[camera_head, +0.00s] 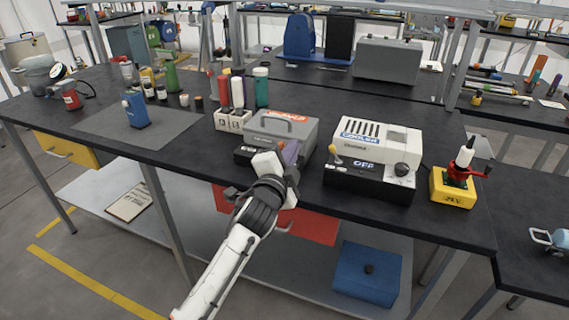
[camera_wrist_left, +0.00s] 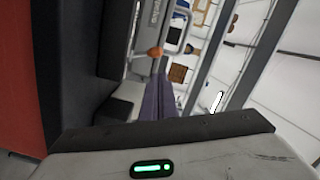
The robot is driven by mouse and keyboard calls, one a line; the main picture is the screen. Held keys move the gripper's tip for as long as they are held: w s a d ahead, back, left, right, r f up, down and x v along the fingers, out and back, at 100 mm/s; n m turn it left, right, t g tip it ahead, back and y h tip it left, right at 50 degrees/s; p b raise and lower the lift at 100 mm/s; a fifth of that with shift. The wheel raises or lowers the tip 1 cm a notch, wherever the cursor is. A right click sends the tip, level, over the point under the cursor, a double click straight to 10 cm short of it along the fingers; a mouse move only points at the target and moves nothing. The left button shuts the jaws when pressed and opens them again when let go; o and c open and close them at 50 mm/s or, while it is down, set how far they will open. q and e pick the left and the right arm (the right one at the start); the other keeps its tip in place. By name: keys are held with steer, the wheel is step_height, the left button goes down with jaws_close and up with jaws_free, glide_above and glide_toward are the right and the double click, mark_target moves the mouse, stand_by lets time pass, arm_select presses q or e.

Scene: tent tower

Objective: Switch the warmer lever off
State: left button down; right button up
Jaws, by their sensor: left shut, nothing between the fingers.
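A white machine (camera_head: 374,146) with top slots, a dial and a black base reading "OFF" stands on the black bench. My right gripper is out of view.
A yellow-based device with a red handle (camera_head: 453,187) stands right of the white machine. A white holder (camera_head: 233,121) with bottles is behind left of the grey machine. A blue device (camera_head: 136,109) sits on a grey mat. A grey case (camera_head: 386,65) is behind.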

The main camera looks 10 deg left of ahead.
arm_select(q)
steer(key=s+d+r, duration=0.1)
steer(key=s, duration=0.9)
steer(key=shift+s+d+r, duration=0.15)
steer(key=shift+s, duration=0.2)
